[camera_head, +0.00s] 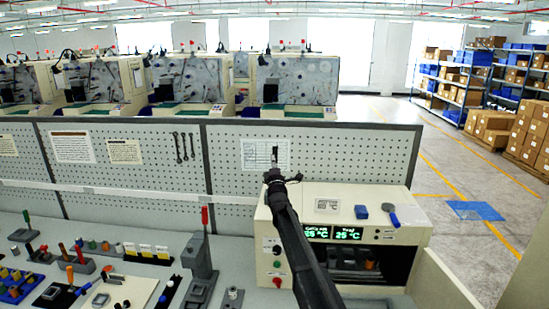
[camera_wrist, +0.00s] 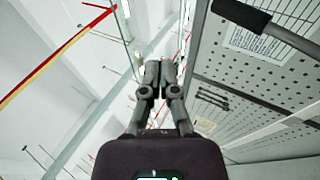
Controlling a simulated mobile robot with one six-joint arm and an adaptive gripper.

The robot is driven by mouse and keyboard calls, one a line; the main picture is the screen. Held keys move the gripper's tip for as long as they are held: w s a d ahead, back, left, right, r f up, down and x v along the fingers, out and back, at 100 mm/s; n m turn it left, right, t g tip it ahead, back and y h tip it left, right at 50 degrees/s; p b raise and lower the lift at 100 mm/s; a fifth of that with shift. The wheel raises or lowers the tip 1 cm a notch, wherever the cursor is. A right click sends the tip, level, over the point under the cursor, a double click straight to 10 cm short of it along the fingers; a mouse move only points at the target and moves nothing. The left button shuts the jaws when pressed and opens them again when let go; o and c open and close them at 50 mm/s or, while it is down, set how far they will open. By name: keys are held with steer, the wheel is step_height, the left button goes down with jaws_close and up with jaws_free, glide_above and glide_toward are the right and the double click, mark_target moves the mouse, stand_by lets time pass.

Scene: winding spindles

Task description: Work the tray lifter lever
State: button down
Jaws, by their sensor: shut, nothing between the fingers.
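My gripper (camera_head: 274,153) is raised in front of the perforated back panel, above the white oven-like box. In the wrist view its fingers (camera_wrist: 161,66) are together, with nothing between them. A black grip (camera_wrist: 240,14) on a grey bar shows at the upper right of the wrist view, apart from the fingers. I cannot tell whether it belongs to the tray lifter. In the head view a red-handled lever (camera_head: 205,217) stands upright on a grey fixture (camera_head: 199,255), left of my arm and well away from my gripper. No label marks either as the tray lifter lever.
The white box (camera_head: 395,200) has lit displays and a dark open front, partly hidden by my arm. A blue block (camera_head: 361,211) and a blue-handled tool (camera_head: 391,215) lie on top. Small parts and tools crowd the bench at left. The perforated panel (camera_head: 340,152) stands behind.

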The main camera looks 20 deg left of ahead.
steer(key=a+f+b+v, duration=0.1)
steer(key=b+v, duration=0.8)
steer(key=v, duration=0.9)
steer(key=shift+s+a, duration=0.25)
steer(key=shift+a, duration=0.35)
steer(key=s+d+f+m+g+h+b, duration=0.2)
steer(key=d+f+m+g+h+b, duration=0.7)
steer(key=d+f, duration=1.75)
steer(key=s+d+f+m+g+h+b, duration=0.1)
steer(key=s+d+f+m+g, duration=0.3)
steer(key=s+d, duration=0.4)
steer(key=s+d+f+m+g+b, duration=0.1)
steer(key=s+d+f+m+g, duration=0.3)
steer(key=s+d+m, duration=0.2)
steer(key=s+d+f+m+g+h+b, duration=0.1)
steer(key=s+d+f+m+g, duration=0.2)
steer(key=s+d, duration=0.7)
steer(key=f+m, duration=0.2)
steer(key=m, duration=0.1)
steer(key=shift+d+g+h, duration=0.3)
steer(key=shift+d+g, duration=0.1)
